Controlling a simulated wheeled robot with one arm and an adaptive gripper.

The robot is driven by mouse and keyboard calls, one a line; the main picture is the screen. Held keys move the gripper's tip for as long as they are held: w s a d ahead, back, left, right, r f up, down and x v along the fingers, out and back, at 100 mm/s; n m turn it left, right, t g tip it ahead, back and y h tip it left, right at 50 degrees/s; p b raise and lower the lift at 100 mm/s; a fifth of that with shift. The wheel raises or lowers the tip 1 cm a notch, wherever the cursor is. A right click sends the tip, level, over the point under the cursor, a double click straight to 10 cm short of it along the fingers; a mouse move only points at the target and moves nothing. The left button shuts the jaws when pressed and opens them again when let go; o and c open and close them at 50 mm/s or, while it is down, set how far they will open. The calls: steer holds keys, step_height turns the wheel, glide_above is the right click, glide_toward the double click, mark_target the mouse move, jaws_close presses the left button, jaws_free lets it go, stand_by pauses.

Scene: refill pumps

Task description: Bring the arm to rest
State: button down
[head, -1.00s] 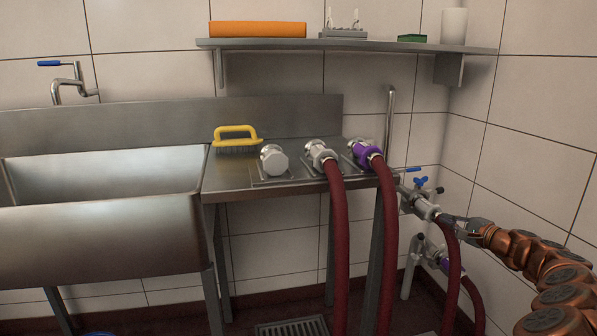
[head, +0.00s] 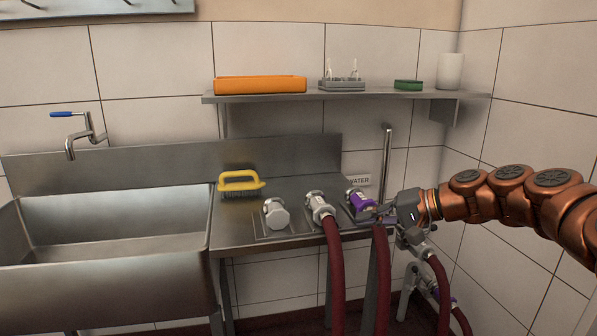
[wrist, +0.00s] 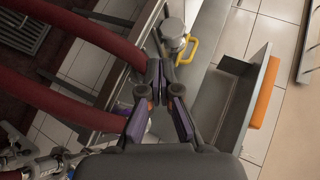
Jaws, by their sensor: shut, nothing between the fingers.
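My gripper (head: 381,212) reaches in from the right in the head view, in front of the purple hose coupling (head: 358,200) at the right of the counter. Its fingers are shut and empty, as the wrist view (wrist: 158,75) also shows. The arm hides part of the valve behind it. A dark red hose (head: 380,270) hangs from the purple coupling, and another (head: 335,265) hangs from the silver coupling (head: 318,206) to its left. Whether my gripper touches the purple coupling or its hose, I cannot tell.
A capped silver fitting (head: 275,214) and a yellow-handled brush (head: 240,183) are on the counter. A shelf (head: 300,97) above holds an orange box (head: 260,84) and a green sponge (head: 408,85). A sink (head: 110,250) is at left. The right wall is close to my arm.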

steer(key=s+a+r+n+g+h+p, duration=0.2)
steer(key=s+a+p, duration=0.25)
steer(key=s, duration=0.55)
steer(key=s+a+r+n+g+h+p, duration=0.25)
steer(key=s+a+p, duration=0.2)
steer(key=s, duration=0.45)
steer(key=s+d+g+h+p, duration=0.1)
steer(key=s+d+h+p, duration=0.1)
steer(key=s+d+p, duration=0.2)
steer(key=s+d+g+h+p, duration=0.1)
steer(key=s+d+p, duration=0.3)
steer(key=s, duration=0.6)
steer(key=s+d+m+g+h+p, duration=0.1)
steer(key=s+d+h+p, duration=0.3)
steer(key=s, duration=0.3)
steer(key=shift+s+d+f, duration=0.15)
steer(key=shift+d+f, duration=0.05)
